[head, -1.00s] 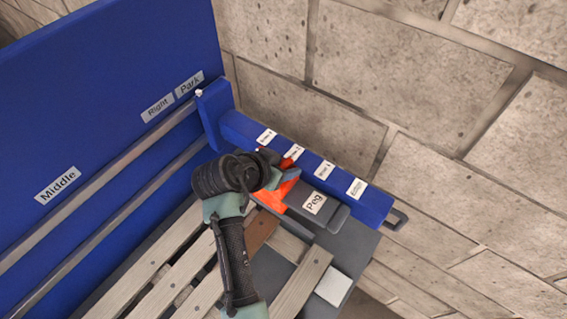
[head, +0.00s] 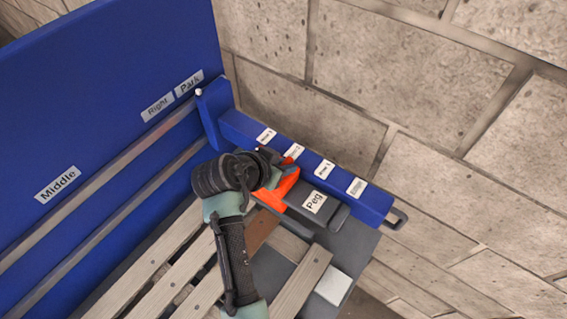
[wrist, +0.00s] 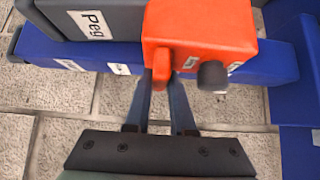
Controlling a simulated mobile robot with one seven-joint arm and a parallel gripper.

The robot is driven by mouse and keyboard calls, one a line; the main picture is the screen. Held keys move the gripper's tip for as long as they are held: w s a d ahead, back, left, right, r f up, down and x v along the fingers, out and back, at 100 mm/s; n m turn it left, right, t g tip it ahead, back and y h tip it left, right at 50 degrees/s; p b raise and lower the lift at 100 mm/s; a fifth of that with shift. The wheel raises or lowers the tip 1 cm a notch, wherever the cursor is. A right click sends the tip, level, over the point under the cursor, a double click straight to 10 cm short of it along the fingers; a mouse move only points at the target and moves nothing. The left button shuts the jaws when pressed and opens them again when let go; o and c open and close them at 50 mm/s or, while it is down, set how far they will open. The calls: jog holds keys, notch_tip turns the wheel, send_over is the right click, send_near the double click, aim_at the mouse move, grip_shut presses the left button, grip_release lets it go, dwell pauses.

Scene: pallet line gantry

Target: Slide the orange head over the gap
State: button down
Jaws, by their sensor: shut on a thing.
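The orange head (wrist: 205,25) is a block at the top middle of the wrist view. It has an orange handle (wrist: 161,62) and a dark round knob (wrist: 212,75) on its near face. My gripper (wrist: 162,80) is shut on the orange handle, one finger on each side. In the head view the orange head (head: 278,190) sits against the blue beam (head: 345,170), partly hidden by my wrist. A grey block labelled Peg (head: 325,206) is right beside it. The gap cannot be made out clearly.
White labels line the blue beam's top. A tall blue panel (head: 110,90) with Middle, Right and Park labels stands at left, with grey rails (head: 100,190) along it. Wooden pallet slats (head: 170,270) lie below. A stone wall (head: 440,130) is behind.

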dwell(0.8)
jog(key=s+d, duration=0.1)
jog(key=d, duration=0.1)
jog(key=s+d+p, duration=0.1)
jog(key=s+d, duration=0.1)
jog(key=s+d+p, duration=0.1)
jog(key=s+d, duration=0.1)
jog(key=d, duration=0.1)
jog(key=shift+s, duration=0.1)
jog(key=shift+a, duration=0.1)
jog(key=c, duration=0.8)
grip_release()
jog(key=shift+o, duration=0.2)
jog(key=b+v, duration=0.2)
jog(key=v, duration=1.1)
jog(key=shift+f, duration=0.1)
